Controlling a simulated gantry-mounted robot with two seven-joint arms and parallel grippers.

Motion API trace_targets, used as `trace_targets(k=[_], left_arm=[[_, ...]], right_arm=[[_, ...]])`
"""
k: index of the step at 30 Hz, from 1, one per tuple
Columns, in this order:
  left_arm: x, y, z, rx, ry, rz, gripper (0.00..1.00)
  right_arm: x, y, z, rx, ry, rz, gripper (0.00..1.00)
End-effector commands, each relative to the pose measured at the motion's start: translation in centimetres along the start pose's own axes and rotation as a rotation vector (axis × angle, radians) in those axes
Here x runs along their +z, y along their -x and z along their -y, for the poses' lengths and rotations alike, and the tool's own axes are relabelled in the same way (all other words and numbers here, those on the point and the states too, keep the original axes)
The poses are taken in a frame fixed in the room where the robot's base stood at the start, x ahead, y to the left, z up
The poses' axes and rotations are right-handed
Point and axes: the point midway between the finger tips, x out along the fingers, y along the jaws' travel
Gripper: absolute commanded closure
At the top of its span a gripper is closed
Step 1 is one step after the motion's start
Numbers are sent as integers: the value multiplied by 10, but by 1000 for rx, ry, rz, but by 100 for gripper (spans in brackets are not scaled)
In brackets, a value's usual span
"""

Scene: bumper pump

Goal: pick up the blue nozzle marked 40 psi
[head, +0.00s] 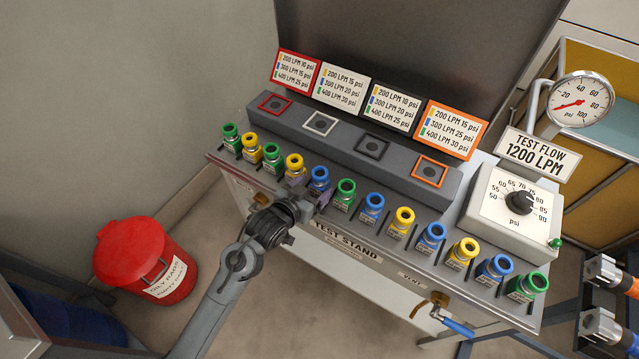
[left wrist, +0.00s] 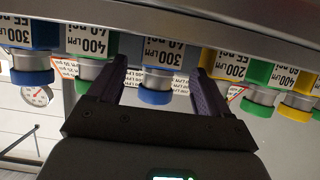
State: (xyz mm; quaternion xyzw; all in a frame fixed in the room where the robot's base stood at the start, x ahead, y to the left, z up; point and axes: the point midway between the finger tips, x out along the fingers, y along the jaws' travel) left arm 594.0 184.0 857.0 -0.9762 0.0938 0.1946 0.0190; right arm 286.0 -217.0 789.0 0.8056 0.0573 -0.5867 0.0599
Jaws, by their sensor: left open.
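A row of blue, green and yellow nozzles stands along the front of the test stand (head: 367,239). My left gripper (head: 312,194) is at the front of the row, by the blue nozzle (head: 319,179) left of centre. In the left wrist view, which is upside down, the open fingers of the left gripper (left wrist: 160,90) stand on either side of this blue nozzle (left wrist: 156,93), with a gap at each side. Its label shows 300 LPM; the psi figure looks like 40 but is small. Other blue nozzles (head: 372,208) stand to the right. My right gripper is out of view.
A green nozzle (head: 343,194) and a yellow nozzle (head: 293,166) flank the blue one closely. Behind is a raised block (head: 340,135) with coloured square sockets and label plates. A dial box (head: 513,208) and gauge (head: 580,99) are at right. A red bin (head: 145,260) stands lower left.

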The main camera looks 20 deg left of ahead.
Motion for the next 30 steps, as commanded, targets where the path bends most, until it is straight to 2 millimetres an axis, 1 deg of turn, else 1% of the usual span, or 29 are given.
trace_targets(k=[1,3,6,9,12,18,20,30], left_arm=[[3,-8,0,0,1,-1,21],[4,-18,0,0,1,-1,21],[4,-30,0,0,1,-2,21],[3,-37,0,0,1,-2,21],[3,-40,0,0,1,-1,21],[3,-40,0,0,0,0,21],[3,-40,0,0,0,0,30],[3,-39,0,0,0,0,83]], right_arm=[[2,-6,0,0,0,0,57],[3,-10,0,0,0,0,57],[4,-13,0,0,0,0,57],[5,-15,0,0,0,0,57],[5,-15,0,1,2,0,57],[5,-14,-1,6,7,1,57],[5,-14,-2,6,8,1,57],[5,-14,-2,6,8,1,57]])
